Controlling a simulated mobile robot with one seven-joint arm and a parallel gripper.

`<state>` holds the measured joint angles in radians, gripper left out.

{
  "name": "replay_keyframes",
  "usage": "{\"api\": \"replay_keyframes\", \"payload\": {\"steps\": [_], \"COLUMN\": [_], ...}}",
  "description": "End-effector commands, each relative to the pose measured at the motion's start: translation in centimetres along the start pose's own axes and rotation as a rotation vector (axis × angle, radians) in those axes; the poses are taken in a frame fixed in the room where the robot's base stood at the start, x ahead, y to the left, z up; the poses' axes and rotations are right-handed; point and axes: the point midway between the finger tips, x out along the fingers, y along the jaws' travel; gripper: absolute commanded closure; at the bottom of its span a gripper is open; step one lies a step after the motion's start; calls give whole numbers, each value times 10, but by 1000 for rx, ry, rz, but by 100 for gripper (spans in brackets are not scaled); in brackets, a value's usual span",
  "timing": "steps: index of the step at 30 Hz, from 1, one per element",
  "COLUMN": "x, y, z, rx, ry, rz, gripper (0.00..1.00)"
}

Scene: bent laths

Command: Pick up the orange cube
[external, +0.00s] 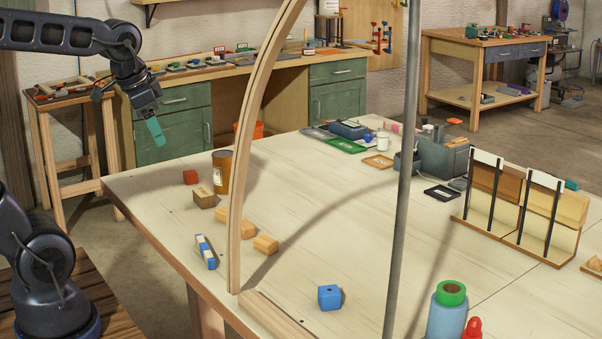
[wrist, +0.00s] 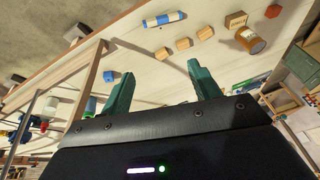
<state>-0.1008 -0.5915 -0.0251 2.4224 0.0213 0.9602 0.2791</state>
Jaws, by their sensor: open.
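The small orange-red cube (external: 190,177) sits on the long pale table near its far left corner, beside a brown can. It also shows at the top right of the wrist view (wrist: 273,11). My gripper (external: 153,130) hangs in the air beyond the table's left edge, up and to the left of the cube in the external view. Its two teal fingers are apart and nothing shows between them in the wrist view (wrist: 160,69). The cube is clear of the fingers.
A brown can (external: 222,172) and a tan box (external: 204,198) stand close to the cube. Several wooden blocks (external: 265,244) and a blue-white block (external: 206,252) lie nearer. A tall bent lath (external: 240,180) and a grey pole (external: 402,200) rise across the table. A blue cube (external: 329,297) is nearer still.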

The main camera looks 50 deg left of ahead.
Motion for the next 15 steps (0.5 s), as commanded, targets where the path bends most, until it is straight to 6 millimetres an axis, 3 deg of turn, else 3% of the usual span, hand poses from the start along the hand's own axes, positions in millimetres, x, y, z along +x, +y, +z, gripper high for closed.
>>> {"api": "replay_keyframes", "payload": {"steps": [6, 15], "x": [14, 46], "y": [-42, -110], "z": [-48, -103], "rx": [192, 460], "ry": [-65, -146], "rz": [-19, -4], "gripper": [38, 38]}}
